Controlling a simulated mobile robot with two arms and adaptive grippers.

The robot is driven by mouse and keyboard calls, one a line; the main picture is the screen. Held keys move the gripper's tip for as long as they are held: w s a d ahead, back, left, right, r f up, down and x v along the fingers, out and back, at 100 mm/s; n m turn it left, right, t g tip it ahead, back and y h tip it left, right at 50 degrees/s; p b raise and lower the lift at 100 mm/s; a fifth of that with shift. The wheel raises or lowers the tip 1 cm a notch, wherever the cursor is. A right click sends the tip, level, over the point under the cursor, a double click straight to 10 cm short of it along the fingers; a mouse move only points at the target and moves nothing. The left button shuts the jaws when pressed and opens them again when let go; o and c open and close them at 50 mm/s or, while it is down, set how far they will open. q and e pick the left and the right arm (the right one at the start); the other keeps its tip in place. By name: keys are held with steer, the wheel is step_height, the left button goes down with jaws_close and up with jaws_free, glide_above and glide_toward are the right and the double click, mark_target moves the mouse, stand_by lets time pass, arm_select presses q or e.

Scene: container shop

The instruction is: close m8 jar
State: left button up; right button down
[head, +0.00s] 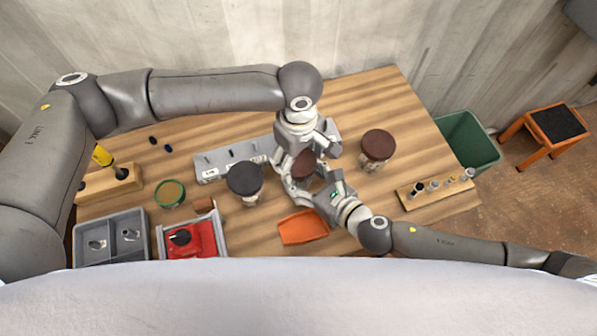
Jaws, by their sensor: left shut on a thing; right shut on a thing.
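A jar with a dark brown lid (303,164) is between my two grippers near the middle of the table; no label on it can be read. My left gripper (300,160) reaches it from behind and above and is shut on it at the lid. My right gripper (308,184) comes from the front right and is shut on the same jar, lower down. The fingers hide most of the jar's body, and I cannot tell how the lid sits on it. Another brown-lidded jar (377,145) stands to the right, and a black-lidded jar (245,179) stands to the left.
An orange tray (303,228) lies in front of the grippers. A grey slotted block (212,172), a green-rimmed round container (170,193), a red item (196,240) and grey bins (112,262) occupy the left. A wooden rack (436,190) and a green bin (470,141) are at right.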

arm_select(q)
steer(key=m, duration=0.5)
steer(key=shift+c, duration=0.3)
steer(key=m, duration=1.1)
steer(key=shift+m, duration=0.4)
steer(key=m, duration=1.1)
steer(key=shift+m, duration=0.4)
steer(key=m, duration=0.4)
steer(key=shift+f+m, duration=0.1)
steer(key=shift+m, duration=0.2)
steer(key=m, duration=0.9)
steer(key=shift+m, duration=0.4)
steer(key=o, duration=1.1)
